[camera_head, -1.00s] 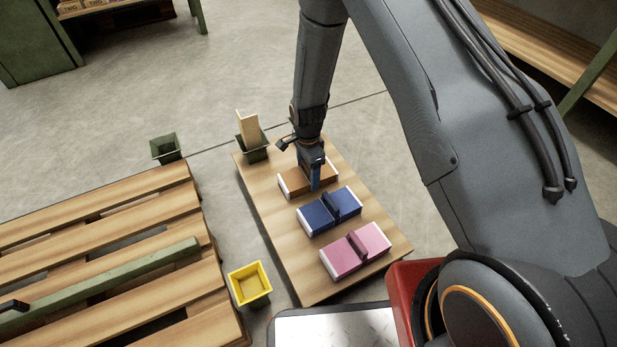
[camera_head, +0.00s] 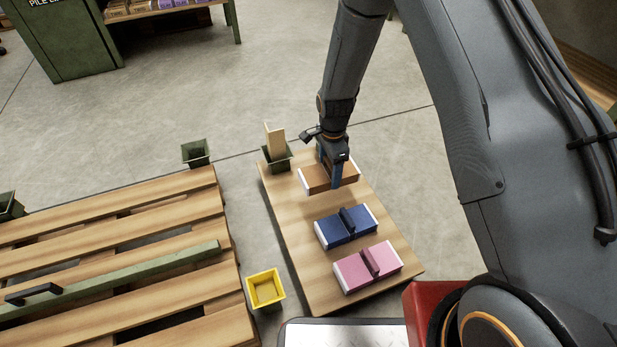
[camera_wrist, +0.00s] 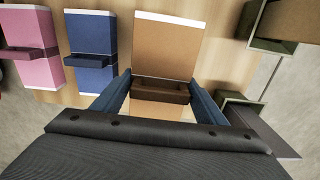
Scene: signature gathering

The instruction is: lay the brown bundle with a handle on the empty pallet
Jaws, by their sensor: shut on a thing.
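The brown bundle (camera_head: 345,174) with white ends is at the far part of the wooden board (camera_head: 290,225). My gripper (camera_head: 337,182) is over its middle, and its blue fingers are shut on the bundle's dark brown handle. In the wrist view, the brown bundle (camera_wrist: 168,48) fills the middle, with its handle between my fingertips (camera_wrist: 160,88). I cannot tell whether the bundle still touches the board. The empty slatted pallet (camera_head: 100,230) lies at the left, with a green bar (camera_head: 150,262) across it and a black handle on the bar.
Blue (camera_head: 338,230) and pink (camera_head: 358,272) bundles lie nearer on the board. A green bin with a plank (camera_head: 275,145) stands at its far corner. A yellow bin (camera_head: 265,290) and a green bin (camera_head: 196,154) stand by the pallet's corners. A green cabinet (camera_head: 65,45) is behind.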

